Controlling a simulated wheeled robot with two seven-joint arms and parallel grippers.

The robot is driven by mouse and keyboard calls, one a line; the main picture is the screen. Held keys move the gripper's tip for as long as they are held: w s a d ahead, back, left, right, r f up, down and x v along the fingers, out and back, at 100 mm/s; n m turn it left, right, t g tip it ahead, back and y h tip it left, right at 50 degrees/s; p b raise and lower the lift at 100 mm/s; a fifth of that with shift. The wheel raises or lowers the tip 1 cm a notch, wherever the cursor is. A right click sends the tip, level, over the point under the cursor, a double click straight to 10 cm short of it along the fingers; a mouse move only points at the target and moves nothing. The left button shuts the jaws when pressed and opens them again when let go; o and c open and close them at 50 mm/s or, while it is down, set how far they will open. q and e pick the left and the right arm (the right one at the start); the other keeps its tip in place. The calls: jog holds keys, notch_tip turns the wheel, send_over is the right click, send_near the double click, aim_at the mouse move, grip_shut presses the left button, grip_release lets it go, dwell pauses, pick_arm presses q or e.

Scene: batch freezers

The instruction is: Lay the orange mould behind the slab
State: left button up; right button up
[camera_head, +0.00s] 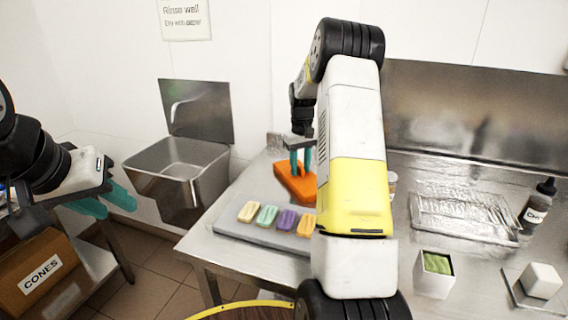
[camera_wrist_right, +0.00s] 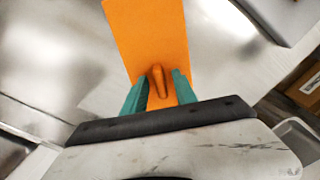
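The orange mould (camera_head: 290,184) lies flat, or nearly so, just behind the grey slab (camera_head: 243,233) on the steel table; I cannot tell whether it touches the table. In the right wrist view the mould (camera_wrist_right: 150,38) is a flat orange plate with a small raised grip (camera_wrist_right: 157,82). My right gripper (camera_head: 301,162) is over the mould, fingers pointing down. Its teal fingers (camera_wrist_right: 160,82) stand on either side of the grip with gaps visible. My left gripper (camera_head: 112,202) is open and empty at the left, away from the table.
Several coloured bars (camera_head: 268,216) lie in a row on the slab. A steel basin (camera_head: 178,172) stands left of the table. A wire rack (camera_head: 463,214), a bottle (camera_head: 538,203) and a white tub (camera_head: 433,275) are at right. A CONES box (camera_head: 38,278) sits lower left.

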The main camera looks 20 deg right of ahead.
aim_at(300, 166)
notch_tip(300, 166, up, 12)
jog(key=s+a+r+t, duration=0.1)
jog(key=s+a+r, duration=0.3)
jog(key=s+r, duration=0.15)
jog(key=s+a+r+t, duration=0.2)
jog(key=s+a+r, duration=0.35)
jog(key=s, duration=0.35)
jog(key=s+a+f+t, duration=0.1)
jog(key=s+a, duration=0.1)
jog(key=s, duration=0.3)
jog(key=s+a+f+t+y, duration=0.1)
jog(key=s+a, duration=0.2)
jog(key=s, duration=0.3)
jog(key=s+a+f+m+t+y, duration=0.1)
jog(key=s+a+f, duration=0.1)
jog(key=s, duration=0.4)
jog(key=shift+s+a, duration=0.25)
jog(key=shift+a, duration=0.05)
dwell(4.0)
